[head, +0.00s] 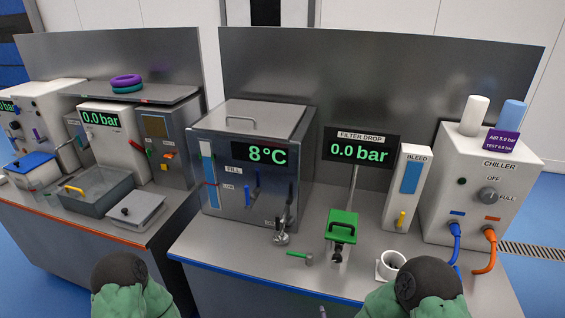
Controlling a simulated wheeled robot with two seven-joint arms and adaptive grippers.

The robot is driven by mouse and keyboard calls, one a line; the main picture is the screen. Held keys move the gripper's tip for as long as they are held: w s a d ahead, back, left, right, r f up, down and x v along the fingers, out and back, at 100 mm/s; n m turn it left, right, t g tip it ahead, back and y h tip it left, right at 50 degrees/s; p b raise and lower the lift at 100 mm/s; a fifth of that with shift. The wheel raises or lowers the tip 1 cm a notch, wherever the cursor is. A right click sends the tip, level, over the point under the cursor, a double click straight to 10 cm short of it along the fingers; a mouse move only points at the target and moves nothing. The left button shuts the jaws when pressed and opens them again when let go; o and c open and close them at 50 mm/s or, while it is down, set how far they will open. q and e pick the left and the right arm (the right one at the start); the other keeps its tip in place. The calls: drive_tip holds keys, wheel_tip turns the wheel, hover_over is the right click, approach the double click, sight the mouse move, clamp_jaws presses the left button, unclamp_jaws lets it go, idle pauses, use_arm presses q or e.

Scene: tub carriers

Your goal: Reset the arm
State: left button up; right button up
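Parts of my two arms show at the bottom edge, each a green-covered link with a dark rounded cap, one left of centre and one right of centre. Neither gripper shows in the head view, so I cannot see their fingers or whether they hold anything. The right arm part is in front of the near edge of the right bench (225,262), close to a white cup-like holder (381,270). The left arm part is in front of the left bench (62,222).
A steel tank (248,125) reading 8°C, a filter with green lid (342,226), a filter display (360,147), a bleed box (408,190) and a white chiller (480,185) stand on the right bench. A grey tub (95,205) sits on the left bench. A gap separates the benches.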

drive_tip(key=s+a+f+m+g+y, duration=0.1)
drive_tip(key=s+f+m+g, duration=0.3)
drive_tip(key=s, duration=0.5)
drive_tip(key=s+a+f+m+g+y, duration=0.1)
drive_tip(key=s+f+m+g+y, duration=0.2)
drive_tip(key=s+f+g, duration=0.3)
drive_tip(key=s+f+m, duration=0.1)
drive_tip(key=s+f, duration=0.2)
drive_tip(key=s, duration=0.1)
drive_tip(key=shift+a+g+y, duration=0.3)
drive_tip(key=shift+g, duration=0.1)
drive_tip(key=shift+w, duration=0.15)
